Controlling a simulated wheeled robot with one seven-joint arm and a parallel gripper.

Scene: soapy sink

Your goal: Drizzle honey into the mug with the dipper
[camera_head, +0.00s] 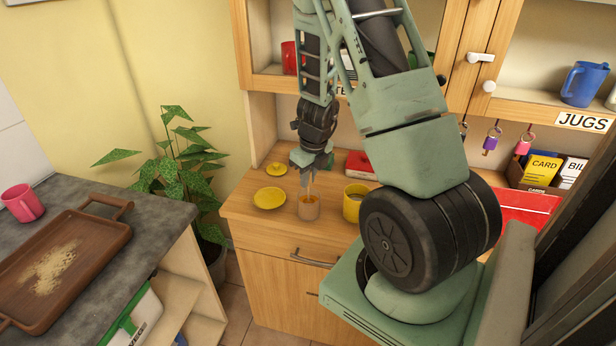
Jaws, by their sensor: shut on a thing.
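A small tan-orange pot (309,209) with amber contents stands near the front edge of the wooden counter. My gripper (308,178) points down just above it and is shut on a thin stick, which looks like the dipper (309,191). The stick's lower end reaches into the pot's opening; its head is hidden. A yellow mug (351,207) stands upright just right of the pot, partly covered by my arm. What is inside the mug is hard to make out.
A yellow saucer (269,199) lies left of the pot, with a small yellow lid-like piece (276,169) behind it. A red item (359,164) lies behind the mug. A leafy plant (187,160) stands left of the counter; open shelves hang above.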

